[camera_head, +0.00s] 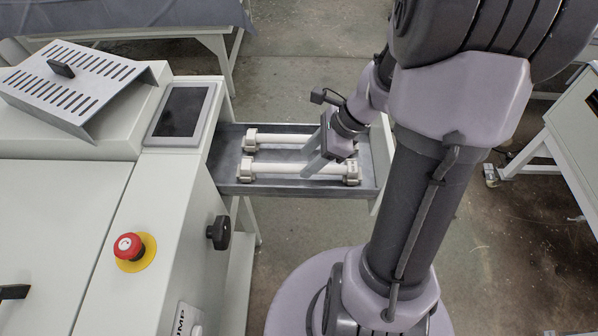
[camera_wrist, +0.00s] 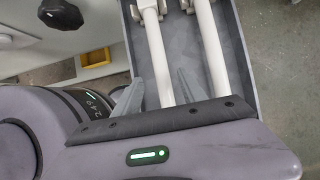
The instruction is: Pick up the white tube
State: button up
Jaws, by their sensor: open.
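Two white tubes with wide end fittings lie side by side in a grey metal tray: a far tube (camera_head: 285,138) and a near tube (camera_head: 275,169). In the wrist view the left tube (camera_wrist: 158,58) runs between the two fingers of my gripper (camera_wrist: 154,95), and the right tube (camera_wrist: 211,50) lies outside the right finger. My gripper (camera_head: 307,163) also shows in the head view, pointing down at the right half of the tubes. It is open and empty. The wrist housing hides the near ends of the tubes in the wrist view; whether the fingers touch a tube is unclear.
The tray (camera_head: 228,187) has a raised rim and sits at the right side of a white machine. The machine carries a dark screen (camera_head: 181,111), a red emergency button (camera_head: 128,246), a black knob (camera_head: 218,232) and a slotted metal cover (camera_head: 75,85).

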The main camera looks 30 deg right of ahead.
aim_at(301, 166)
jog(key=b+x, duration=0.1)
jog(key=x, duration=0.2)
jog(key=shift+w+f+b, duration=0.15)
jog(key=shift+f+b, duration=0.2)
jog(key=shift+f, duration=0.1)
jog(key=shift+r, duration=0.15)
grip_shut()
